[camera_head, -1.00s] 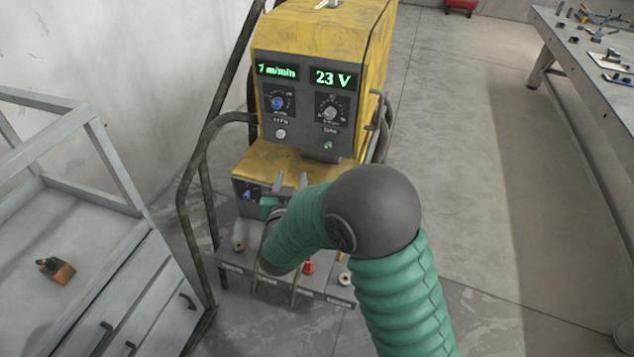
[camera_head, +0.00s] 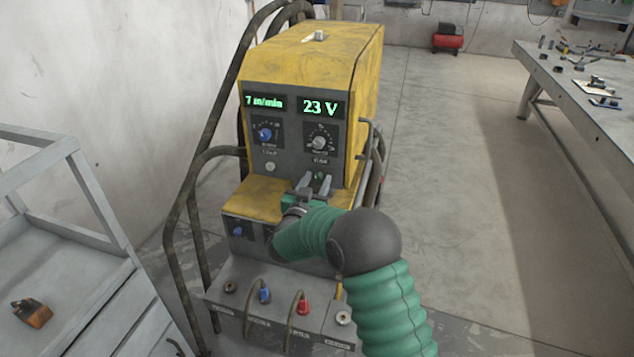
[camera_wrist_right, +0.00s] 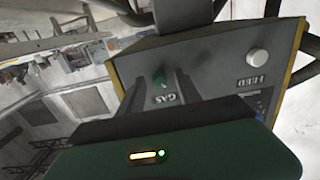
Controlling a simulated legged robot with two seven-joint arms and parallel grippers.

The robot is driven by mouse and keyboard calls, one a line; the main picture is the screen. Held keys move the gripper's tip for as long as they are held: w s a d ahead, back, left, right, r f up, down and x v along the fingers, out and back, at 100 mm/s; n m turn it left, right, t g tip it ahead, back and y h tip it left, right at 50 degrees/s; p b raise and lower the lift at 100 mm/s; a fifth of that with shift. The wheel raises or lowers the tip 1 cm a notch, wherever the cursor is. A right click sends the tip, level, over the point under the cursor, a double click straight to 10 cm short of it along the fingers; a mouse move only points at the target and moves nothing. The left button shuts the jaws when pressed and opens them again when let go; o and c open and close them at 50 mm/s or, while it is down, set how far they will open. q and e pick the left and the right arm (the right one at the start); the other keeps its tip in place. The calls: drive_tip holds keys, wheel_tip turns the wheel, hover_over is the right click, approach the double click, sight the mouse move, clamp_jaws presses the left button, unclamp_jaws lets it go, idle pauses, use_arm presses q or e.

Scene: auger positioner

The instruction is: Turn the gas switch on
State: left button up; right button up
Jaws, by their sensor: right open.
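The gas switch is a small green toggle (camera_head: 319,177) low on the right of the yellow welding machine's grey front panel. In the right wrist view the green toggle (camera_wrist_right: 159,77) stands above the label GAS, which appears upside down. My right gripper (camera_head: 315,184) is open at the panel. In the wrist view its two fingers (camera_wrist_right: 160,88) stand on either side of the toggle, with nothing gripped. I cannot tell whether a finger touches it. My left gripper is not in view.
A white feed button (camera_wrist_right: 257,58) sits beside the switch. Above are a blue knob (camera_head: 265,134), a grey knob (camera_head: 319,143) and displays reading 7 m/min and 23 V. A yellow ledge (camera_head: 256,199) juts out below. A grey cart (camera_head: 95,262) stands left, a workbench (camera_head: 560,80) right.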

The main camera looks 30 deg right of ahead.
drive_tip(key=shift+w+d, duration=0.2)
drive_tip(key=shift+d, duration=0.05)
drive_tip(key=shift+a, duration=0.1)
drive_tip(key=shift+c, duration=0.3)
drive_tip(key=shift+c, duration=1.1)
clamp_jaws()
